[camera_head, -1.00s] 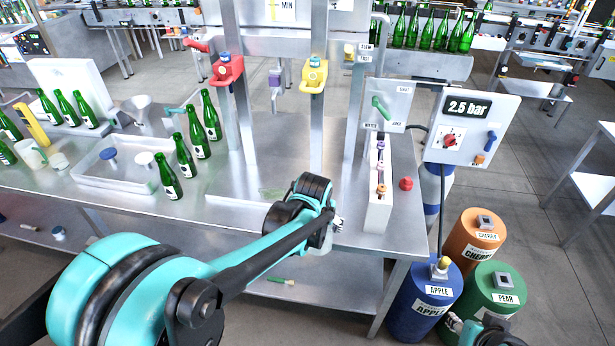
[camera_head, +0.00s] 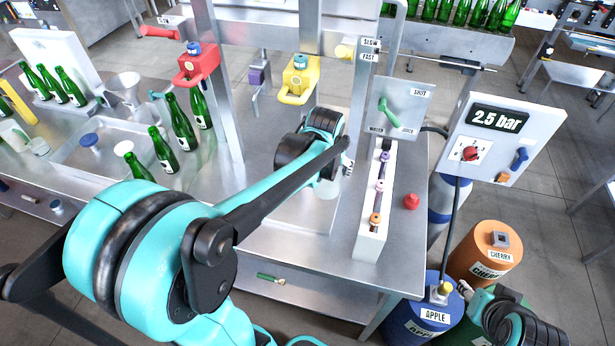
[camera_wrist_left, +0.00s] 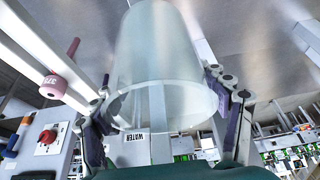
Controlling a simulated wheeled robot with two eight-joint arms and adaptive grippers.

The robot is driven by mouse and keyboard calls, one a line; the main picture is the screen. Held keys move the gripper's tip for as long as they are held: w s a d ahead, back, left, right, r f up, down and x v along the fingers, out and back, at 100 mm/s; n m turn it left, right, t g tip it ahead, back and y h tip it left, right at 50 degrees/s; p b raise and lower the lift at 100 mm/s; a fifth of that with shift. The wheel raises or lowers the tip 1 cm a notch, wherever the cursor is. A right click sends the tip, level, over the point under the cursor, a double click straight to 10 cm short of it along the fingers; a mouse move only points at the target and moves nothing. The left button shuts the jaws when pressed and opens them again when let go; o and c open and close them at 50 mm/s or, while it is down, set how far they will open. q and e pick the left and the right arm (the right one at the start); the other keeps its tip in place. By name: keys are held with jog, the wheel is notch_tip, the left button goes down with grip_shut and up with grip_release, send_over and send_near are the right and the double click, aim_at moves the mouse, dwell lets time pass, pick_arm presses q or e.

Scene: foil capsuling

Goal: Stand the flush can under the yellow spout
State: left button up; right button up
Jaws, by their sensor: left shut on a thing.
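The flush can, a translucent whitish cup (camera_wrist_left: 158,55), fills the middle of the left wrist view. My left gripper (camera_wrist_left: 165,108) has a finger on each side of it and is shut on it. In the head view the can (camera_head: 327,188) is partly hidden below my left wrist, over the bench in front of the spouts. The yellow spout (camera_head: 299,82) is on the rack behind and a little left of my left gripper (camera_head: 345,165). The can is apart from the spout. My right arm shows at the lower right; its fingers are not clear.
A red spout (camera_head: 196,66) and a purple one (camera_head: 257,73) stand left of the yellow spout. A white valve block (camera_head: 372,220) is close to the right of the can. Green bottles (camera_head: 181,125) stand left. A pressure panel (camera_head: 500,130) stands right.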

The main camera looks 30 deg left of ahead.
pick_arm(q)
jog(key=shift+w+a+f+b, duration=0.25)
jog(key=shift+a+f+b, duration=0.3)
jog(key=shift+a+f, duration=1)
jog(key=shift+w+a+f+b, duration=0.3)
jog(key=shift+a+f+b, duration=0.3)
jog(key=shift+a+f, duration=0.95)
jog(key=shift+w+a+f+b, duration=0.25)
jog(key=shift+a+f+b, duration=0.3)
jog(key=shift+a+f, duration=1)
jog(key=shift+d+f, duration=0.1)
jog(key=shift+d, duration=0.1)
jog(key=shift+f, duration=0.1)
jog(key=o, duration=1.3)
